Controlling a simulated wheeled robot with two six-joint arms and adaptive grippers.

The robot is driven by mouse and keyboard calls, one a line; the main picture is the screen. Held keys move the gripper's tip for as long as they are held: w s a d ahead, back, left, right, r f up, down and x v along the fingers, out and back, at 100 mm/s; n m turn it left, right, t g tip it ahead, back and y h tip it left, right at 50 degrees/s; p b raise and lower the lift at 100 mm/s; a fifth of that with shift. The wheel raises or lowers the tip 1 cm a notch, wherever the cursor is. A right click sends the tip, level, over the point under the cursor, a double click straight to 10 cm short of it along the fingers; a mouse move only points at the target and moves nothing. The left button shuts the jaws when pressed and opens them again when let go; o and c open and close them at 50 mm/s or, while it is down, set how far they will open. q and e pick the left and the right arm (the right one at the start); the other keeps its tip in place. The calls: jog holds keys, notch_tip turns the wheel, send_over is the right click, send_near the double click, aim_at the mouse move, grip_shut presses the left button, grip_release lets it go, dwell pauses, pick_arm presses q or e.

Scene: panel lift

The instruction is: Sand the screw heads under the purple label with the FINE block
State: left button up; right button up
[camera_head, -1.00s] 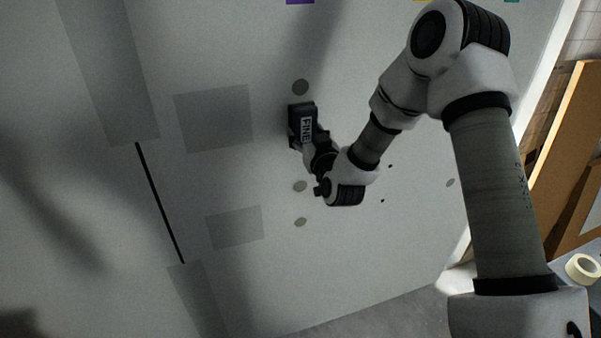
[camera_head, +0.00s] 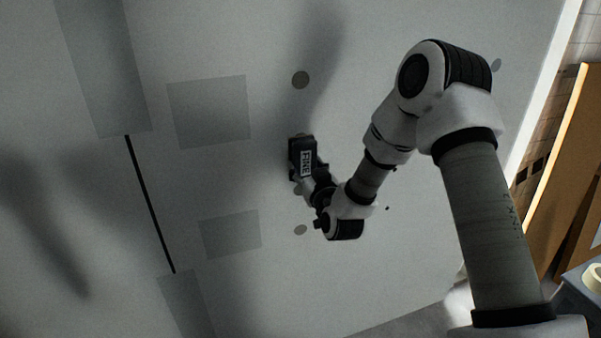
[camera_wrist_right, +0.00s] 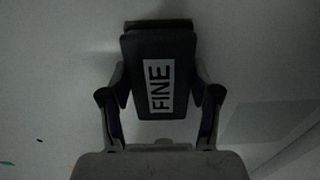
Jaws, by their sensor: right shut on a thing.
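The black FINE block (camera_head: 301,150), with a white label, is in my right gripper (camera_head: 306,175) at the pale panel (camera_head: 400,255). In the right wrist view the block (camera_wrist_right: 158,50) sits between both fingers of the right gripper (camera_wrist_right: 160,97). Another is partly hidden near the gripper. I cannot tell whether the block touches the panel. The purple label and left gripper are out of view.
The panel has darker grey rectangles (camera_head: 208,112) and a thin black slot (camera_head: 150,205) left of the block. A wooden board (camera_head: 560,170) and a tape roll (camera_head: 592,278) are beyond the panel's right edge.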

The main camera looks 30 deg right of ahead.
notch_tip(320, 180, down, 17)
jog(key=b, duration=1.2)
jog(key=shift+r+b, duration=0.1)
jog(key=shift+b, duration=0.2)
notch_tip(320, 180, down, 12)
jog(key=b, duration=0.9)
jog(key=shift+r, duration=0.1)
jog(key=shift+s+a, duration=0.15)
jog(key=shift+s, duration=0.25)
jog(key=p, duration=0.1)
send_near(301, 239)
jog(key=shift+s+a, duration=0.15)
jog(key=shift+s, duration=0.25)
